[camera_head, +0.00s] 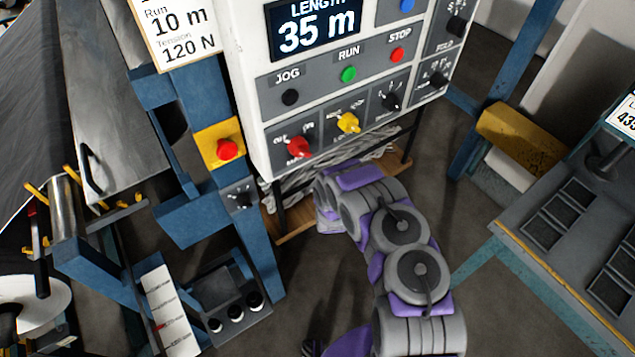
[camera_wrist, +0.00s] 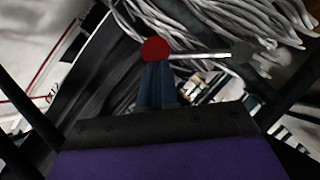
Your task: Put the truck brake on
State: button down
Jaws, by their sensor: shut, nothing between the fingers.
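In the wrist view a red ball knob (camera_wrist: 155,49) sits at the end of a thin pale rod that runs right to a greyish end piece. It looks like a brake lever, but I cannot tell for sure. My gripper (camera_wrist: 160,122) shows as a black edge and purple body across the bottom, shut and empty, apart from the ball as far as I can see. In the head view my grey and purple arm reaches below the control panel; its far end is hidden there. No truck is clearly visible.
The control panel (camera_head: 340,80) with buttons and knobs hangs above my arm. A blue post with a red stop button (camera_head: 228,149) stands left of it. Grey tangled strands (camera_head: 300,182) lie behind. A grey bench (camera_head: 570,240) stands at right. Floor shows between.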

jog(key=shift+w+d+f+m+g+y, duration=0.35)
jog(key=shift+w+d+f+m+g, duration=0.15)
jog(key=shift+d+f, duration=0.2)
jog(key=shift+w+d+f+m+g+y, duration=0.4)
jog(key=shift+w+d+f+m, duration=0.15)
jog(key=shift+d, duration=0.25)
jog(key=shift+f, duration=0.1)
jog(key=s+r+p, duration=0.2)
jog(key=s+r, duration=0.6)
jog(key=s, duration=0.1)
jog(key=shift+s+d+r+p, duration=0.15)
jog(key=shift+s+r+p, duration=0.1)
jog(key=shift+s+p, duration=0.15)
